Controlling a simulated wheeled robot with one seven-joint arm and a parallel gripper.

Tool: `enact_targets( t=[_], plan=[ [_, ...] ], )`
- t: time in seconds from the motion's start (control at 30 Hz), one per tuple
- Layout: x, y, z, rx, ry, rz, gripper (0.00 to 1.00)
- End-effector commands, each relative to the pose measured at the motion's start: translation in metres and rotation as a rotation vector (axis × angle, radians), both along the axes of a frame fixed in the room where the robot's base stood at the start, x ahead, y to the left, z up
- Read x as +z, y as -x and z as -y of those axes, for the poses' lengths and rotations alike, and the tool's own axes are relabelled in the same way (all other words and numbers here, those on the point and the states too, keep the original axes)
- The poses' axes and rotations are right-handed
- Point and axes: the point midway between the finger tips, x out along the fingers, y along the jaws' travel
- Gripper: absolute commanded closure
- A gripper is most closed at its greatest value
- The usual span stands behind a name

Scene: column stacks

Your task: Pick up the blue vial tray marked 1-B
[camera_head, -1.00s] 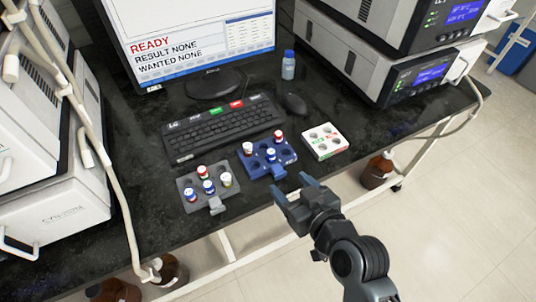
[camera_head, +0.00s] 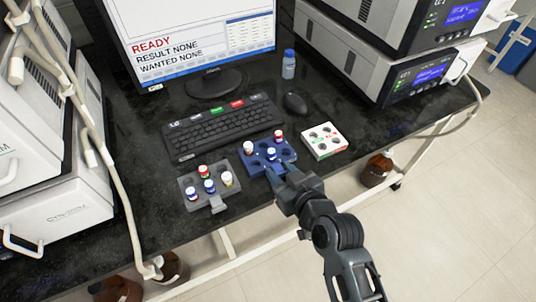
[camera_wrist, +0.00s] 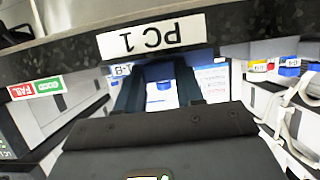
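The blue vial tray (camera_head: 288,156) lies near the front edge of the black bench in the head view. It holds several capped vials with red, white and blue tops. My gripper (camera_head: 282,172) is at the tray's front side, with its fingers over the front edge. In the wrist view the two fingers (camera_wrist: 165,68) stand apart. An inverted label (camera_wrist: 122,70) that seems to read 1-B shows beside them. The fingers hide the tray's front part, and I cannot tell whether they touch it.
A grey vial tray (camera_head: 214,196) sits close on the left and a white tray (camera_head: 323,152) on the right. The keyboard (camera_head: 222,128) and mouse (camera_head: 295,103) lie behind. A PC 1 label (camera_wrist: 150,37) marks the bench edge.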

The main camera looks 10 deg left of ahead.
Motion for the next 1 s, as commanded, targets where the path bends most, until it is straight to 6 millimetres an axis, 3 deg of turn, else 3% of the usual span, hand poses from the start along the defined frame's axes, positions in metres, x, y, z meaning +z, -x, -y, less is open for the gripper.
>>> enact_targets(
  t=[0.33, 0.67, 1.0],
  plan=[
    [0.001, 0.000, 0.000, 0.000, -0.001, 0.001, 0.96],
    [0.004, 0.000, 0.000, 0.000, 0.000, 0.002, 0.96],
    [0.033, 0.000, 0.000, 0.000, -0.001, 0.003, 0.96]
  ],
)
